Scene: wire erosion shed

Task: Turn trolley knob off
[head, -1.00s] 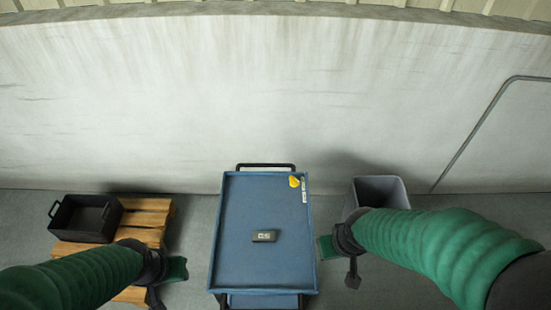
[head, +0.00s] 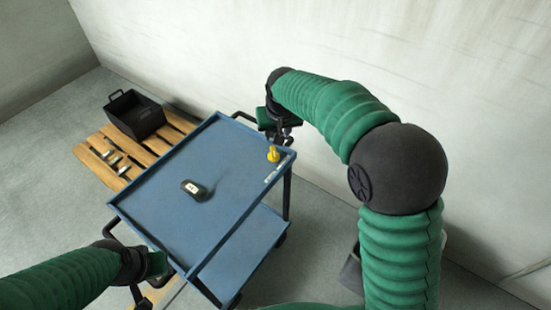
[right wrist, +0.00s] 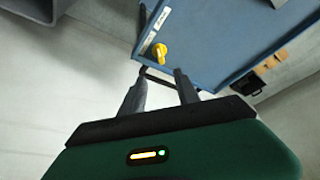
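The blue trolley (head: 185,205) stands below me, turned at an angle in the head view. Its yellow knob (head: 273,154) sits at the top's far right corner beside a pale label. In the right wrist view the knob (right wrist: 159,53) shows beyond the fingers, with its grip part raised. My right gripper (right wrist: 160,76) is open and empty, with its fingers apart and short of the knob. In the head view my right gripper (head: 284,135) is just behind the knob, near the trolley handle. My left gripper (head: 147,287) is low by the trolley's near left end; its fingers are unclear.
A small dark device (head: 193,190) lies on the trolley top. A wooden pallet (head: 88,158) with a black bin (head: 135,117) and small items stands left. A grey waste bin (head: 351,270) is partly hidden behind my right arm. The pale wall runs along the back and right.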

